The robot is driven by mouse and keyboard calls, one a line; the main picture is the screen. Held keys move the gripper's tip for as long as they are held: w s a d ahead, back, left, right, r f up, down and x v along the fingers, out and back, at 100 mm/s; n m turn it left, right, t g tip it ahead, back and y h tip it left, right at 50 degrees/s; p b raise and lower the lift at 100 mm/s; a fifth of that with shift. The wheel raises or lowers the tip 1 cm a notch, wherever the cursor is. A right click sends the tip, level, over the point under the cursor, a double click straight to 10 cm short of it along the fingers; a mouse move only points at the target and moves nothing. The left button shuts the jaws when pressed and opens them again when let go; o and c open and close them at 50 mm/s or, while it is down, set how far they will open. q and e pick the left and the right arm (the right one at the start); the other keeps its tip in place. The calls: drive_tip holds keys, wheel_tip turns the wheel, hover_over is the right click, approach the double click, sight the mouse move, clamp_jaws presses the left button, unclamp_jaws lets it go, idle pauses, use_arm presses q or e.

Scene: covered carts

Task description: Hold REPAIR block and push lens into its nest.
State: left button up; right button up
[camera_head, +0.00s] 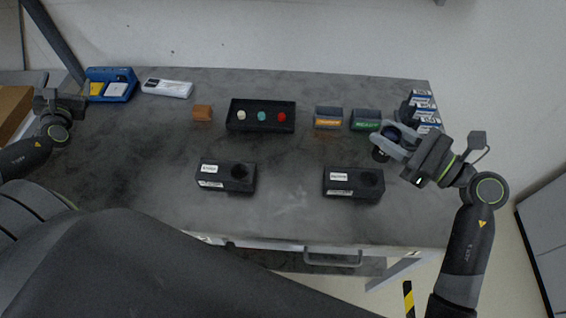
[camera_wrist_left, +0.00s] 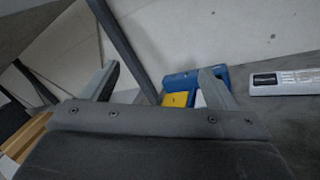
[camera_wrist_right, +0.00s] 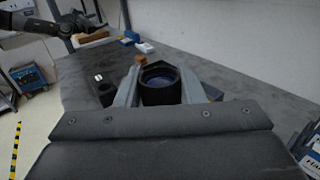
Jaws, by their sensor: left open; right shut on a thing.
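My right gripper (camera_head: 394,142) is shut on a dark round lens (camera_head: 380,154) at the right of the table. In the right wrist view the lens (camera_wrist_right: 160,82) sits between the fingers, its bluish glass facing up. Two black blocks with white labels and round openings lie at the front: a left block (camera_head: 212,177) and a right block (camera_head: 341,185). A small block with an orange label (camera_head: 328,119) and one with a green label (camera_head: 365,120) stand behind. I cannot surely read which is REPAIR. My left gripper (camera_head: 60,104) is open and empty at the far left.
A black tray (camera_head: 262,103) holds white, teal and red knobs. An orange-brown block (camera_head: 202,113), a white device (camera_head: 167,88) and a blue case (camera_head: 112,84) stand to its left. Several labelled boxes (camera_head: 424,108) stand at the right edge. The table's left front is clear.

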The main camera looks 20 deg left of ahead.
use_arm(q)
drive_tip(key=w+d+r+m+t+h, duration=0.25)
drive_tip(key=w+d+r+h, duration=0.3)
drive_tip(key=w+d, duration=0.55)
drive_tip(key=m+g+h, duration=0.8)
drive_tip(key=m+h, duration=0.1)
drive_tip(key=h, duration=0.7)
approach(325, 177)
drive_tip(key=shift+t, duration=0.25)
drive_tip(key=w+a, duration=0.2)
drive_tip(key=a, duration=0.2)
drive_tip(key=w+a, duration=0.3)
drive_tip(key=a, duration=0.1)
drive_tip(key=w+a+r, duration=0.1)
drive_tip(key=w+a, duration=0.1)
drive_tip(key=a, duration=0.3)
drive_tip(key=shift+w, duration=0.2)
drive_tip(key=s+d+m+g, duration=0.1)
drive_tip(key=d, duration=0.2)
drive_tip(key=s+d+m+g+h, duration=0.1)
drive_tip(key=s+d+m+g, duration=0.1)
drive_tip(key=d, duration=0.2)
drive_tip(key=s+d+m+g+h, duration=0.1)
drive_tip(key=d+g, duration=0.1)
drive_tip(key=d, duration=0.2)
drive_tip(key=shift+s+f, duration=0.15)
drive_tip(key=shift+s, duration=0.1)
drive_tip(key=x, duration=1.1)
drive_tip(key=shift+d, duration=0.3)
